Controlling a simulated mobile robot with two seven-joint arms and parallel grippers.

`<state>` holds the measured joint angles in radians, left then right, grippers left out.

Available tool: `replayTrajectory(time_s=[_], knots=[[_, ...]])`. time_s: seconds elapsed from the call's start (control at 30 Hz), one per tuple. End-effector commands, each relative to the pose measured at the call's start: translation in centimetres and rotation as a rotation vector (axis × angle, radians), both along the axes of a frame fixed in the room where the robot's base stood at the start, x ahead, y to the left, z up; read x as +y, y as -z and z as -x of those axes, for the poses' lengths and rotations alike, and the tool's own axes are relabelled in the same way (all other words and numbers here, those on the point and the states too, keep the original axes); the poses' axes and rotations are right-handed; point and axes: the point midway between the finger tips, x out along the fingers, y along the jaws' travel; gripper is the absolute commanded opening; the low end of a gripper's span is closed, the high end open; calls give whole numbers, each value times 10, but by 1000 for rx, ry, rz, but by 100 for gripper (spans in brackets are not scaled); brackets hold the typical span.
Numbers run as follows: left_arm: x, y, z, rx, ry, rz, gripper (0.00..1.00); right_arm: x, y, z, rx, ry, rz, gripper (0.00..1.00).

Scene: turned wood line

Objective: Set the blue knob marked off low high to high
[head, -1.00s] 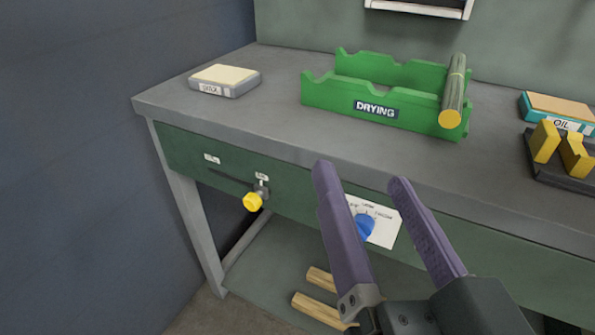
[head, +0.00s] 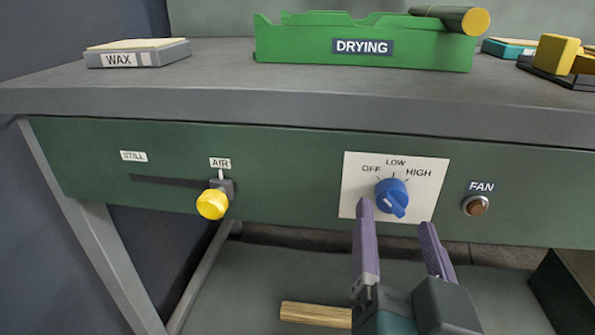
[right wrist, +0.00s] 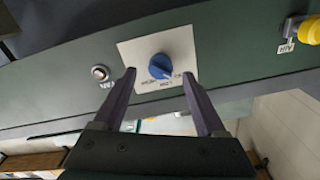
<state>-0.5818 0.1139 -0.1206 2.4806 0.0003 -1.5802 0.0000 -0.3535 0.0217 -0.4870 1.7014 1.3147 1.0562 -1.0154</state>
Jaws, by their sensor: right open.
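The blue knob (head: 392,195) sits on a white plate (head: 427,192) on the green front panel. The plate reads OFF at upper left, LOW at top and HIGH at upper right. The knob's ridge seems to slant from the OFF side at upper left to lower right; I cannot clearly tell its pointer end. My right gripper (head: 397,217) is open and empty, its fingers just below and in front of the knob. In the right wrist view the knob (right wrist: 161,66) shows upside down beyond and between the fingertips (right wrist: 158,75), apart from them. My left gripper is out of view.
A yellow slider knob (head: 212,204) stands at AIR, left of the plate. A brown FAN button (head: 475,206) is to its right.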

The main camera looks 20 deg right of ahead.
Motion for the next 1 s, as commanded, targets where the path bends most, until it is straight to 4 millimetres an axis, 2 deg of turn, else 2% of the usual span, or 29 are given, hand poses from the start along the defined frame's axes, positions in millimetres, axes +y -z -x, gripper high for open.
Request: replayTrajectory(time_s=[0.1, 0.2, 0.53, 1.0], knots=[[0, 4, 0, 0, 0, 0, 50, -10, 0, -16, -4, -1, 2, 74], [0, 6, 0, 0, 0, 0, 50, -15, 0, -24, -2, 0, 0, 74], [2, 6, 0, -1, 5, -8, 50, -17, 0, -28, -1, -1, 1, 74], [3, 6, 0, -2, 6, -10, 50, -17, 0, -27, -1, -1, 1, 22]])
